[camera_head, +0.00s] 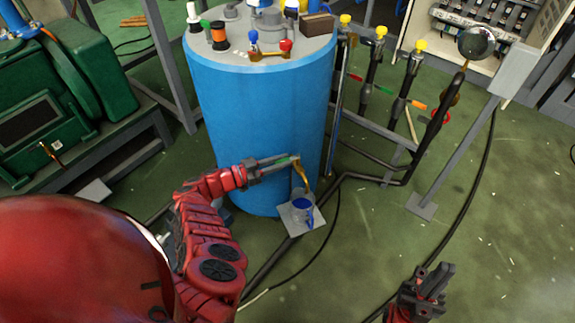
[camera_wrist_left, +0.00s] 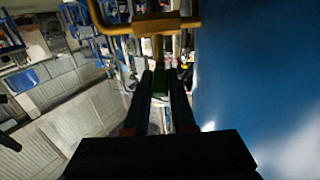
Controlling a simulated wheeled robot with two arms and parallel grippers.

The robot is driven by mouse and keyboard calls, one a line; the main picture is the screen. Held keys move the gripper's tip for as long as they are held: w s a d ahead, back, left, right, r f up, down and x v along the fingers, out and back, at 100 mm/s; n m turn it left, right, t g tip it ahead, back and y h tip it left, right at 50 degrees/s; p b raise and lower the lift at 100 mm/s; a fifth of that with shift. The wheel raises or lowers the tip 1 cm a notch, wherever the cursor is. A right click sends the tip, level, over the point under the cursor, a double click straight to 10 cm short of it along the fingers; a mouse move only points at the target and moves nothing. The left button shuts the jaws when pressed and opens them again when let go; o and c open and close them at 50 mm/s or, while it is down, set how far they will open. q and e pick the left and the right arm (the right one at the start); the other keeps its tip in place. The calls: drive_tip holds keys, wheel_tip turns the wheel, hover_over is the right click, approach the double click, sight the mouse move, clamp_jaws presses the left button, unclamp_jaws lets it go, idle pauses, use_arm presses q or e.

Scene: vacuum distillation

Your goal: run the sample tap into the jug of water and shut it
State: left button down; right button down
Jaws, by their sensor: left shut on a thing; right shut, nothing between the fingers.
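The sample tap (camera_head: 301,174) is brass, low on the front of the blue tank (camera_head: 258,115). Its brass pipe (camera_wrist_left: 150,26) crosses the top of the left wrist view. My left gripper (camera_head: 281,162) is shut on the tap's small green handle (camera_wrist_left: 159,82). The blue jug (camera_head: 303,204) stands upright on a grey plate (camera_head: 289,221) below the tap's spout. Its inside looks blue; I cannot tell the water level or whether anything runs from the spout. My right gripper (camera_head: 432,284) is shut and empty at the lower right, away from the tank.
Dark pipes with yellow-topped valves (camera_head: 380,38) stand right of the tank. A grey post (camera_head: 456,160) with a foot plate stands further right. Green machinery (camera_head: 65,85) is at the left. A black cable crosses the green floor (camera_head: 520,230), which is mostly clear at the right.

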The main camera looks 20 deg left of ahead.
use_arm(q)
drive_tip(key=c, duration=0.8)
unclamp_jaws()
drive_tip(key=shift+o, duration=0.2)
drive_tip(key=shift+s+a, duration=0.3)
drive_tip(key=shift+a, duration=0.05)
drive_tip(key=b+v, duration=0.2)
drive_tip(key=v, duration=1.4)
drive_tip(key=shift+s, duration=0.25)
drive_tip(key=shift+a, duration=0.1)
